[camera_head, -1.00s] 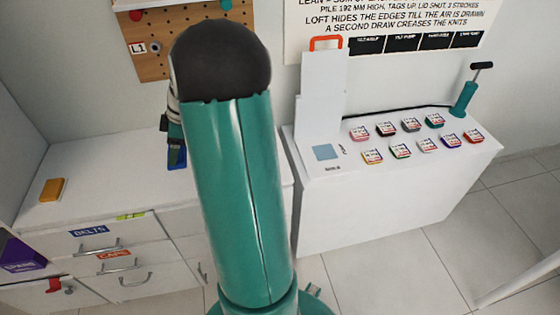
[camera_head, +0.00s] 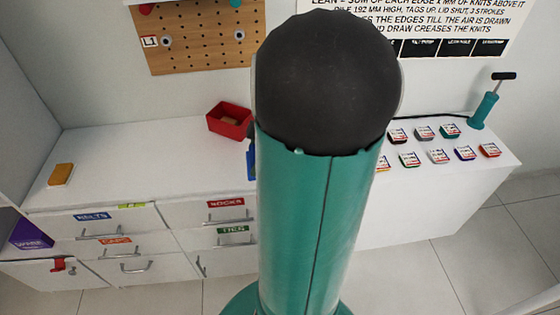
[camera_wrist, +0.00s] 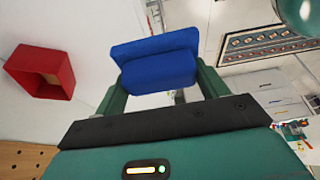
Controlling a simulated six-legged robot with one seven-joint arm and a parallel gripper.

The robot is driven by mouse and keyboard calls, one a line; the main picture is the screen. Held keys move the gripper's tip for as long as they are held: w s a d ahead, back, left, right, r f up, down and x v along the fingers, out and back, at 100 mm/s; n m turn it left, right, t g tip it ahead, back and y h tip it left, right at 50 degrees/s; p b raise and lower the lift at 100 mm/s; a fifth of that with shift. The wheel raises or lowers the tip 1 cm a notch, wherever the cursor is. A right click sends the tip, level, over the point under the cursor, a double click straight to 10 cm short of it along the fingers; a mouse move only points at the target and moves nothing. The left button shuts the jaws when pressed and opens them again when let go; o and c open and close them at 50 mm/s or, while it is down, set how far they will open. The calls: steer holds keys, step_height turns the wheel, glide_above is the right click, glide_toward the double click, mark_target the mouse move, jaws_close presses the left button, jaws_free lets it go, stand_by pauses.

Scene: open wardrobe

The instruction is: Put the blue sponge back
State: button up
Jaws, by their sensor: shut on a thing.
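The blue sponge (camera_wrist: 155,65) is held between the two green fingers of my gripper (camera_wrist: 160,80) in the wrist view. It spans the gap between them, and no surface shows touching it from below. In the head view only a thin strip of the blue sponge (camera_head: 251,162) shows at the left edge of my arm, in front of the white cabinet. My arm hides most of the gripper there. A yellow block (camera_head: 61,174) lies on the left end of the cabinet top (camera_head: 130,165).
A red open bin (camera_head: 229,120) stands at the back of the cabinet top; it also shows in the wrist view (camera_wrist: 62,78). Labelled drawers are below. Right are several small labelled packs (camera_head: 437,156) and a green pump (camera_head: 484,108). The cabinet top's middle is clear.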

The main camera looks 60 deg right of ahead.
steer(key=shift+d+f, duration=0.15)
steer(key=shift+d, duration=0.15)
steer(key=w+d+f, duration=0.1)
steer(key=d+f, duration=0.2)
steer(key=w+d+f, duration=0.2)
steer(key=d, duration=0.2)
steer(key=w+d+f, duration=0.2)
steer(key=d+f, duration=0.1)
steer(key=d, duration=0.1)
steer(key=shift+w+d+f, duration=0.15)
steer(key=shift+d+f, duration=0.05)
steer(key=shift+f, duration=0.15)
steer(key=shift+w+d+f, duration=0.1)
steer(key=shift+d+f, duration=0.25)
steer(key=shift+f, duration=0.05)
steer(key=shift+d+f, duration=0.15)
steer(key=shift+f, duration=1.55)
steer(key=o, duration=0.9)
steer(key=shift+f, duration=0.15)
